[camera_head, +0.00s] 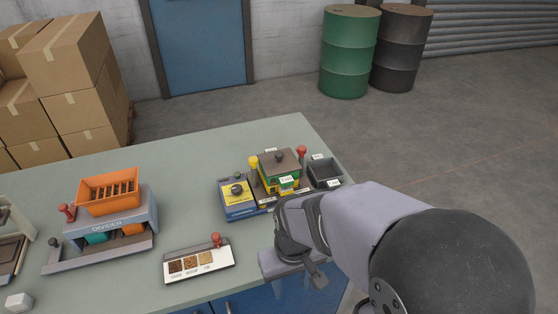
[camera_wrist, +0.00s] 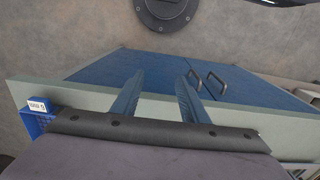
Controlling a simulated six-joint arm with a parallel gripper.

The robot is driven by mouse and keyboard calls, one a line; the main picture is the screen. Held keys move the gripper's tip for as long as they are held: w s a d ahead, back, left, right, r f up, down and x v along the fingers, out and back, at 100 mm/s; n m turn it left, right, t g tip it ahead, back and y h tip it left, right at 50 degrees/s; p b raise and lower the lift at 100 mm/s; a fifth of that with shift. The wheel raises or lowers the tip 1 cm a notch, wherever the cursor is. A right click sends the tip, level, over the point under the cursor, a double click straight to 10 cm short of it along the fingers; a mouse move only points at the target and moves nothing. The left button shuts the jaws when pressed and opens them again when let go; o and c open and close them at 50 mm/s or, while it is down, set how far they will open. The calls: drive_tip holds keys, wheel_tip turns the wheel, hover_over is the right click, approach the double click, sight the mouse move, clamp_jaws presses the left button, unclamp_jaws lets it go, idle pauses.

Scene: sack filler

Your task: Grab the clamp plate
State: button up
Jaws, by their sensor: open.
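A brown square plate with a dark knob (camera_head: 279,160) lies on top of a green and yellow box in the head view. It may be the clamp plate, but I cannot read a label that confirms it. My gripper (camera_wrist: 160,88) is open and empty in the wrist view, its two fingers apart over the table's edge and the blue cabinet doors. In the head view my gripper is at the table's front edge, nearer than the box, and my arm partly covers it. No clamp plate can be made out in the wrist view.
Beside the green and yellow box (camera_head: 287,183) stand a blue and yellow unit with a knob (camera_head: 238,200) and a dark open bin (camera_head: 324,172). An orange hopper (camera_head: 108,190) stands left on the table (camera_head: 190,160). A sample board (camera_head: 200,263) lies near the front.

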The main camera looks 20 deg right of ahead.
sight(279, 157)
drive_tip(key=shift+o, duration=0.4)
